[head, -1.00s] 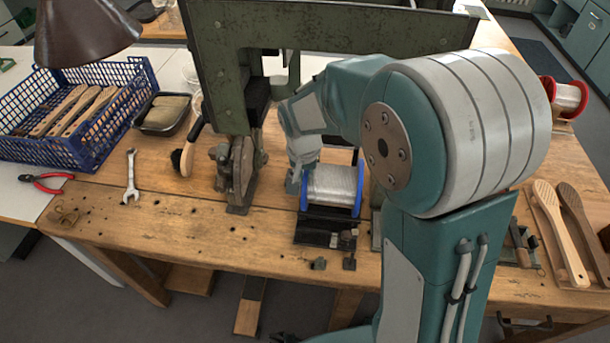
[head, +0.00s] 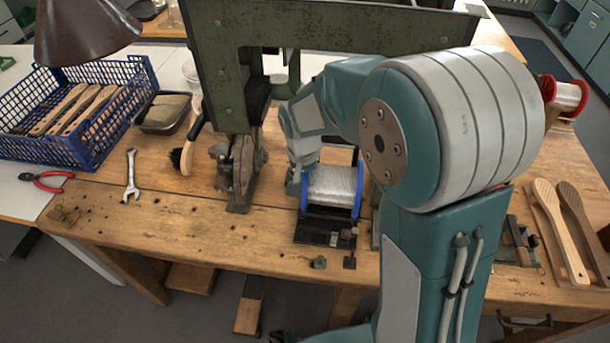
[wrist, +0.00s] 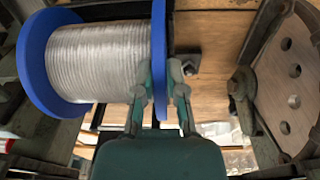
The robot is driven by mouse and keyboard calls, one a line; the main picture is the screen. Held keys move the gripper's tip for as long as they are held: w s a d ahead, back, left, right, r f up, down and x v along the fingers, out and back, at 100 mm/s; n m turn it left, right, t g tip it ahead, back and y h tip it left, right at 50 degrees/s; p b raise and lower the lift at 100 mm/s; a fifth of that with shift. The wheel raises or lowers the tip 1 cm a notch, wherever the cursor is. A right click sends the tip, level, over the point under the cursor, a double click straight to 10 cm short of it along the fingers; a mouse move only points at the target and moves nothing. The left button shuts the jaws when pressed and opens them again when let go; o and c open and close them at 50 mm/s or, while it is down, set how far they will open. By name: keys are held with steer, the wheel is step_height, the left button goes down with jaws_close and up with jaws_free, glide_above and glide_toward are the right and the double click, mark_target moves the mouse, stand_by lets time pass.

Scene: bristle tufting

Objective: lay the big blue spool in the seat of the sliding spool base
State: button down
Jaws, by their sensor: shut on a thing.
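The big blue spool (head: 333,184), with blue flanges and pale wound filament, is over the black sliding spool base (head: 322,226) on the bench. Its axle lies level, left to right in the head view. I cannot tell whether it rests in the seat, which the spool hides. My gripper (head: 297,188) is at the spool's left flange in the head view. In the wrist view my gripper (wrist: 161,88) has one finger on each side of the blue spool's (wrist: 97,52) near flange, shut on its rim.
A green machine frame (head: 232,75) stands behind and left of the spool. A blue crate (head: 75,140) with brush bodies, a wrench (head: 131,176) and red pliers (head: 46,181) lie left. A red-flanged spool (head: 568,95) stands back right. The bench front left of the base is mostly clear.

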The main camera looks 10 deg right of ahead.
steer(key=shift+f, duration=0.2)
steer(key=c, duration=0.6)
jaws_free()
steer(key=o, duration=0.4)
steer(key=shift+r, duration=3.5)
